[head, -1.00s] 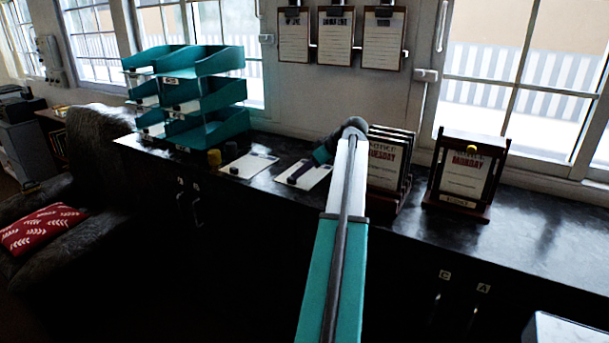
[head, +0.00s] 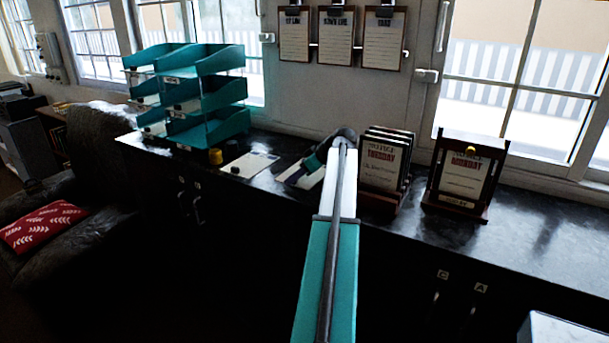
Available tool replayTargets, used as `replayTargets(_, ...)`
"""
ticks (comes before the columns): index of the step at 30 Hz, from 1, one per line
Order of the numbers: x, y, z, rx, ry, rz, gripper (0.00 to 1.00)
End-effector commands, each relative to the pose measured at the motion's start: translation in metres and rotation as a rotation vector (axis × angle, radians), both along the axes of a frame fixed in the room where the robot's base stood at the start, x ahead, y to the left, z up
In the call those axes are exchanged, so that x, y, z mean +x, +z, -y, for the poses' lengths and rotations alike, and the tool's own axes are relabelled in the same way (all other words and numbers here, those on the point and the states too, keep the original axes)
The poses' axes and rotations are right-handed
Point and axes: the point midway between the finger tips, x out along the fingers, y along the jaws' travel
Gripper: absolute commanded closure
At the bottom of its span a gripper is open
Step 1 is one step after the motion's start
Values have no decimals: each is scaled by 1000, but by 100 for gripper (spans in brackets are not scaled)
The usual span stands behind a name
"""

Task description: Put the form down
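My arm reaches over the dark counter, and my gripper (head: 308,166) is low at its far end, mostly hidden behind the arm. A white form (head: 294,180) shows at the gripper, at or just above the counter top; I cannot tell whether the fingers hold it or whether it touches the counter. Another white sheet (head: 255,165) lies flat on the counter to its left. The fingertips are too small and dark to show whether they are open or shut.
A yellow-topped object (head: 215,157) and a small black one stand left of the sheets. Teal stacked trays (head: 208,128) are farther left. Notice stands marked Tuesday (head: 381,165) and Monday (head: 463,175) are to the right. Clipboards (head: 336,38) hang on the wall.

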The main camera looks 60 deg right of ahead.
Motion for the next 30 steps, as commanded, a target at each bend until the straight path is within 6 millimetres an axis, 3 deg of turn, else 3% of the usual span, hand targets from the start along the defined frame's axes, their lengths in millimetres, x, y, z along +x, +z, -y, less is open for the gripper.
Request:
replayTargets(3,0,0,0,0,0,0,67)
replayTargets(9,0,0,0,0,0,0,100)
replayTargets(23,0,3,0,0,0,1,100)
replayTargets(30,0,15,1,-1,0,1,100)
